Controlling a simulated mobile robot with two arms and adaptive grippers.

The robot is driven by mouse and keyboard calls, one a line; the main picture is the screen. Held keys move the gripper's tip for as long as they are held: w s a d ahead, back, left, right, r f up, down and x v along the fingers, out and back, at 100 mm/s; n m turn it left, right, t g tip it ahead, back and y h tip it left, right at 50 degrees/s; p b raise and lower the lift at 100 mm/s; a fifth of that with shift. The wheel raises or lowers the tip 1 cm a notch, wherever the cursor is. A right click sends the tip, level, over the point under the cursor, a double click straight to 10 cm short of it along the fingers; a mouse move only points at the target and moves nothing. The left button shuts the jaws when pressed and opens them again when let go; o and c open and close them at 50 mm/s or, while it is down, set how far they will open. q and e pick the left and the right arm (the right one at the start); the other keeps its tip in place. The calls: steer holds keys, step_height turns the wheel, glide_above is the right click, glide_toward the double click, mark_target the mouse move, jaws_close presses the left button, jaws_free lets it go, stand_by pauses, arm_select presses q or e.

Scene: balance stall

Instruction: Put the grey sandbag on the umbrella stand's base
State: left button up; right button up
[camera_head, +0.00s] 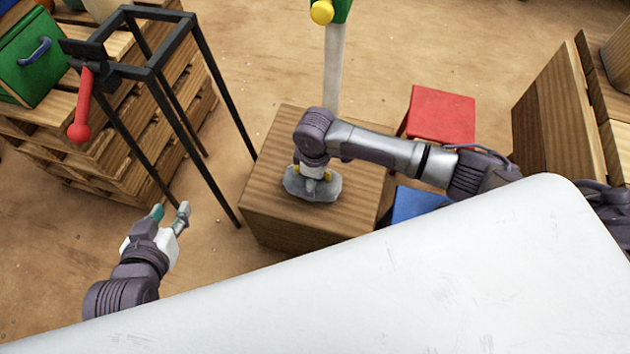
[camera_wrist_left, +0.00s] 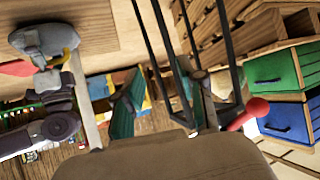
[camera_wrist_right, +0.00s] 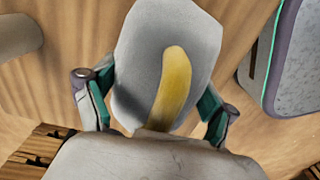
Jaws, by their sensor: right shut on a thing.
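The grey sandbag (camera_head: 325,190) has a yellow handle and is at the top of a wooden box (camera_head: 270,190); I cannot tell whether it rests there or hangs just above. My right gripper (camera_head: 313,170) is over it, shut on the sandbag. In the right wrist view the fingers flank the sandbag (camera_wrist_right: 135,50) and its yellow handle. A pale upright pole (camera_head: 334,75) with green and yellow parts rises behind the box, perhaps the umbrella stand; its base is hidden. My left gripper (camera_head: 170,216) is open and empty, left of the box.
A black metal frame (camera_head: 180,118) with a red-knobbed lever (camera_head: 82,105) stands between my left gripper and stacked pallets (camera_head: 150,130) with a green box (camera_head: 35,55). A red stool (camera_head: 440,113) and a blue item (camera_head: 415,203) are right of the wooden box. Open floor lies behind.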

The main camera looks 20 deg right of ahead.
steer(key=shift+f, duration=0.2)
arm_select(q)
steer(key=shift+w+d+r+t, duration=0.25)
steer(key=shift+w+r+t, duration=0.15)
steer(key=shift+w+r, duration=0.15)
steer(key=shift+s, duration=0.1)
arm_select(e)
steer(key=o, duration=1.6)
steer(key=shift+f, duration=0.2)
steer(key=shift+o, duration=0.2)
